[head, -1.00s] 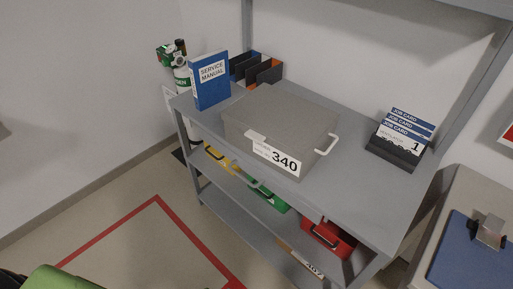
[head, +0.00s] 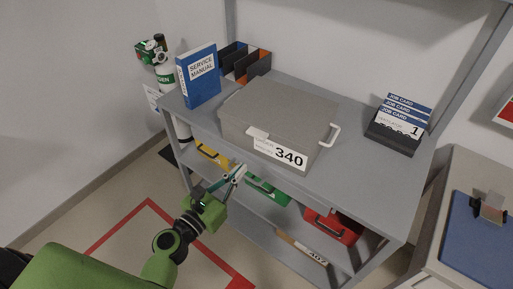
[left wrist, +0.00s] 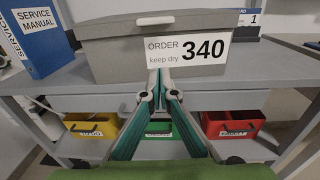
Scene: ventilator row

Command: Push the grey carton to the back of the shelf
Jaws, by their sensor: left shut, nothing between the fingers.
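The grey carton (head: 280,108) sits on the top shelf (head: 365,185), with a white 340 label on its front and a white handle on its right side. In the left wrist view the carton (left wrist: 110,45) is straight ahead, its label reading ORDER 340, keep dry. My left gripper (head: 241,171) is shut and empty, in front of the shelf's front edge and below the carton's label. In the left wrist view its fingertips (left wrist: 158,74) overlap the carton's lower front; I cannot tell whether they touch. My right gripper is not in view.
A blue service manual (head: 198,76) stands left of the carton, with a dark divider rack (head: 246,64) behind. A job card holder (head: 394,134) stands at the right. Yellow, green and red bins (head: 331,225) sit below. Shelf behind the carton is mostly hidden.

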